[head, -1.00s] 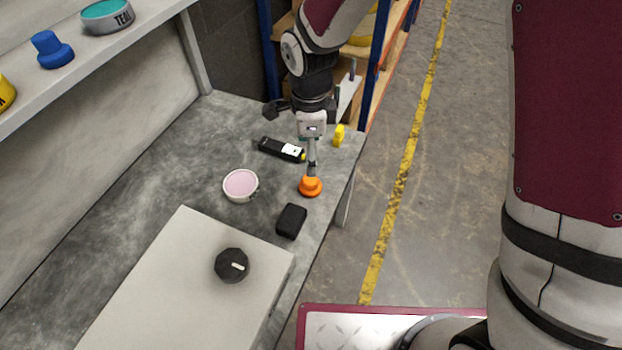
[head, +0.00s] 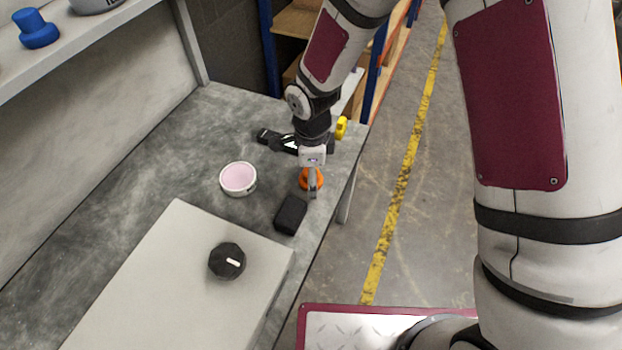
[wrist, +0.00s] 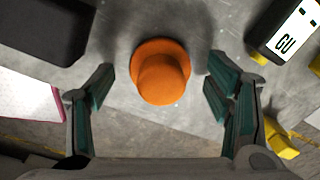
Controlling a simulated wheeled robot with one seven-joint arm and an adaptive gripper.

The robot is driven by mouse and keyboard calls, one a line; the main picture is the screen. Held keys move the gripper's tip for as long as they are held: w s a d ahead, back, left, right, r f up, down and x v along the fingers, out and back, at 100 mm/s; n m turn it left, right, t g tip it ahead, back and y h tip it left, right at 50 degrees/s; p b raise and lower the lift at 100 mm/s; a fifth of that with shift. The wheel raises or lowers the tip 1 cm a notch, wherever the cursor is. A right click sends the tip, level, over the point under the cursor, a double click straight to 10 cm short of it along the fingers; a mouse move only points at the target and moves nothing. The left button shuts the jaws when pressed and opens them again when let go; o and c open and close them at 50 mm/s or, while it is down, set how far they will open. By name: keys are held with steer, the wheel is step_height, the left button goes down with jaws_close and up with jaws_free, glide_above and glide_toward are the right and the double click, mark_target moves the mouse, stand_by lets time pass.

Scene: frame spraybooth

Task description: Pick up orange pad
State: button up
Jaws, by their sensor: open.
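The orange pad (head: 304,180) is a round disc with a raised round knob, standing on the grey bench near its right edge. In the wrist view the orange pad (wrist: 161,72) sits centred between the fingers, a little beyond their tips. My gripper (head: 313,190) is just over it and hides part of it in the head view. In the wrist view my gripper (wrist: 162,80) is open, with a dark green-padded finger on each side and clear gaps to the pad. The fingers do not touch the pad.
A black block (head: 291,214) lies close in front of the pad. A white-rimmed pink tin (head: 238,179) stands to its left. A black labelled device (head: 275,139) and a yellow object (head: 341,127) lie behind. A pale box with a black knob (head: 227,261) stands in front.

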steer(key=c, duration=1.2)
steer(key=shift+r, duration=0.55)
steer(key=r+p, duration=0.1)
steer(key=s+r, duration=0.1)
steer(key=shift+r+p, duration=0.35)
steer(key=shift+r, duration=0.05)
steer(key=s, duration=0.5)
steer(key=s+d+p, duration=0.1)
steer(key=s, duration=0.4)
steer(key=s+d+r, duration=0.1)
steer(key=s, duration=0.3)
steer(key=shift+s+d+p, duration=0.25)
steer(key=shift+s+p, duration=0.1)
steer(key=shift+s, duration=0.05)
steer(key=o, duration=0.5)
steer(key=shift+c, duration=0.2)
steer(key=c, duration=0.4)
